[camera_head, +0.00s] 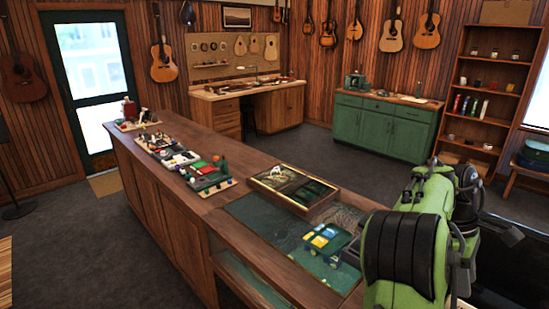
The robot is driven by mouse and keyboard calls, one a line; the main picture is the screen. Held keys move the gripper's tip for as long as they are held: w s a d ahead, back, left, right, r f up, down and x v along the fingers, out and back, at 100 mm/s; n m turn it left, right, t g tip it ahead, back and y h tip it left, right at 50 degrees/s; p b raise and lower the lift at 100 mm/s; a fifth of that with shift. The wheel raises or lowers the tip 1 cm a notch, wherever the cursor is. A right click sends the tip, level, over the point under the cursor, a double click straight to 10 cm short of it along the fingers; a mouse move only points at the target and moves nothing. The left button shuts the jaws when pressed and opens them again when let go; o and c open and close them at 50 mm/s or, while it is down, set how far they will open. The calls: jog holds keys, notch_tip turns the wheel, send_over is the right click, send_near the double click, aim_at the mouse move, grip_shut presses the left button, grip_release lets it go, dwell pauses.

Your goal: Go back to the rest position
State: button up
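My green and black arm fills the lower right of the head view, bent beside the counter's glass-topped end. A dark grey part that looks like the end of my gripper (349,251) shows just left of the arm, over the glass top. Most of the gripper is hidden behind the arm, so its fingers and anything between them cannot be made out. Close to its left is a small dark green holder (318,258) with blue and yellow items. I cannot tell whether they touch.
The long wooden counter (160,205) bears a framed dark case (293,187) and several trays of small goods. A green cabinet (383,123), a workbench (280,96) and a shelf (497,75) stand at the back. Grey floor (75,235) is clear left of the counter.

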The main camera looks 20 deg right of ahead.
jog(key=w+a+r+m+t+b, duration=0.1)
jog(key=a+t, duration=0.2)
jog(key=a, duration=0.6)
jog(key=w+a+r+m+t, duration=0.1)
jog(key=a+m+t, duration=0.15)
jog(key=a, duration=0.75)
jog(key=s+a+f+m+t+y, duration=0.1)
jog(key=s+a+t, duration=0.1)
jog(key=a, duration=0.5)
jog(key=s+a+f+m+t+y, duration=0.1)
jog(key=s+a+f+t, duration=0.1)
jog(key=s+a, duration=0.3)
jog(key=a+b, duration=0.1)
jog(key=a, duration=0.2)
jog(key=shift+f, duration=0.2)
jog(key=shift+s, duration=0.15)
